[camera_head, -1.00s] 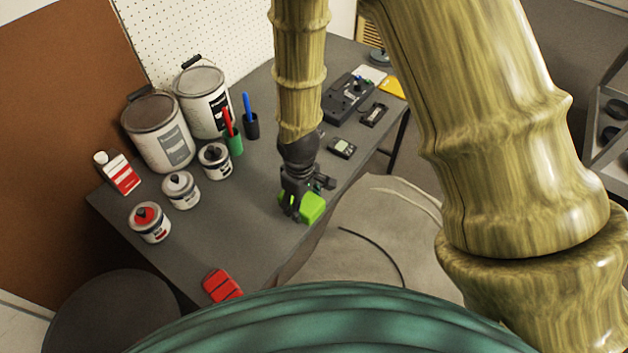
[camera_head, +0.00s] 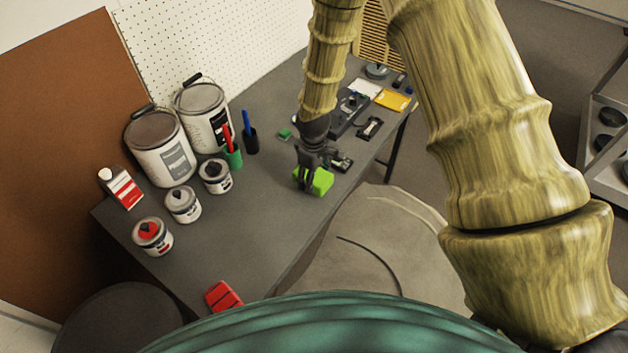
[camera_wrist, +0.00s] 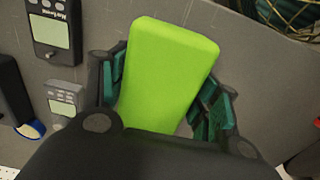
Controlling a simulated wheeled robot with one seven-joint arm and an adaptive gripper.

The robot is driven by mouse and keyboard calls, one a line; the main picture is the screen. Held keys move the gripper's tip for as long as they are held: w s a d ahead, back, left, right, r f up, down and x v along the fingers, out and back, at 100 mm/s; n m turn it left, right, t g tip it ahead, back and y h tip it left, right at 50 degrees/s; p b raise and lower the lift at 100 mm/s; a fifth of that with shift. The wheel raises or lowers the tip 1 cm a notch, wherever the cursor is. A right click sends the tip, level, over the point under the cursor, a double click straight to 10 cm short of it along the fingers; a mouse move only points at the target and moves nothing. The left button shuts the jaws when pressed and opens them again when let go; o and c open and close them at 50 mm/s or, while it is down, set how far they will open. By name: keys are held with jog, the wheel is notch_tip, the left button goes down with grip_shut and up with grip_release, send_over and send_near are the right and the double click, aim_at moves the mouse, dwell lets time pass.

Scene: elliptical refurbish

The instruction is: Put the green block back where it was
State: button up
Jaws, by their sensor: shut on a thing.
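The bright green block (camera_head: 320,182) is in my gripper (camera_head: 307,181), over the grey table near its front edge. In the wrist view the block (camera_wrist: 167,72) sits between the two fingers of my gripper (camera_wrist: 163,90), which is shut on it. I cannot tell whether the block touches the table or hangs just above it. A small dark green piece (camera_head: 285,133) lies on the table behind my gripper.
Two big paint cans (camera_head: 160,150), several small cans (camera_head: 183,205) and pen cups (camera_head: 233,155) stand at the left. A handheld meter (camera_head: 343,162) lies close behind the block; two meters show in the wrist view (camera_wrist: 54,30). The table's front middle is clear.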

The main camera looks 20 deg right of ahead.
jog(key=shift+w+d, duration=0.1)
jog(key=shift+w, duration=0.05)
jog(key=shift+f+p, duration=0.7)
jog(key=shift+f, duration=1.05)
jog(key=shift+f, duration=0.1)
jog(key=o, duration=1.3)
jog(key=shift+r+b, duration=1.55)
jog(key=shift+r, duration=4.6)
